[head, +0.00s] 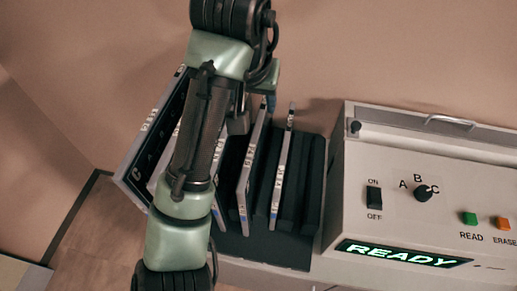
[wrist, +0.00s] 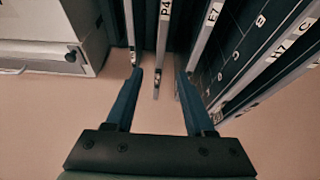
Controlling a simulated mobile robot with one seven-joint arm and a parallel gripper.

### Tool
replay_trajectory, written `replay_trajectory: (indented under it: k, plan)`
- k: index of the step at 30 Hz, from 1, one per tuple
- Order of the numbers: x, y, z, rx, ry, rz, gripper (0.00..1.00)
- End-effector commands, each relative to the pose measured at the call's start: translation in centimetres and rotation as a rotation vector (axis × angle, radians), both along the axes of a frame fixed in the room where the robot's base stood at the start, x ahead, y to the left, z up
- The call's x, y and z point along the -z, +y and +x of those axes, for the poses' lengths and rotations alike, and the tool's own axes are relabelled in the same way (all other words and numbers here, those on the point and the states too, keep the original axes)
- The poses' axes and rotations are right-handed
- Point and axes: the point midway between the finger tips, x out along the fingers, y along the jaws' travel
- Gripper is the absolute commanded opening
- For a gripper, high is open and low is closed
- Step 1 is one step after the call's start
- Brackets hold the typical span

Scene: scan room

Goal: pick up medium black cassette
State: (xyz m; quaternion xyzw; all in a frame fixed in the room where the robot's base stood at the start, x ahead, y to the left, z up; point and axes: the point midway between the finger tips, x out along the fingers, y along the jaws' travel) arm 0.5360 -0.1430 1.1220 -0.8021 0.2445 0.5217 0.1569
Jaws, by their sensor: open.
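Several thin, dark cassettes with pale labelled edges stand upright in a black rack (head: 283,248) in the head view. My gripper (wrist: 158,75) is open in the wrist view, its two blue fingers spread. The edge of a cassette marked P4 (wrist: 161,58) runs between the fingertips, not visibly gripped. This seems to be the cassette (head: 247,170) in the middle of the rack in the head view. Which one is the medium black cassette I cannot tell for sure. In the head view my arm covers part of the row and most of the gripper.
A beige reader (head: 400,145) with switches and a lit READY display stands right of the rack. A thin cassette (head: 282,168) stands nearer the reader. A cassette marked E7 (wrist: 207,30) and larger ones marked H7 (wrist: 270,60) crowd the other side.

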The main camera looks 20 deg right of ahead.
Motion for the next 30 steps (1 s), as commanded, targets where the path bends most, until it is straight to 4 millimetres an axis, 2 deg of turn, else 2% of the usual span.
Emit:
replay_trajectory:
  k: [3, 12, 20, 27, 30]
  plan:
    - [1.3, 0.1, 0.0, 0.004, 0.029, 0.021, 0.54]
    - [6.2, -1.1, 1.6, 0.004, 0.027, 0.020, 0.54]
    - [8.0, -1.5, 2.3, 0.004, 0.022, 0.019, 0.54]
    - [11.3, -2.1, 3.3, 0.004, 0.023, 0.019, 0.54]
    - [12.1, -2.3, 3.5, 0.005, 0.021, 0.018, 0.54]
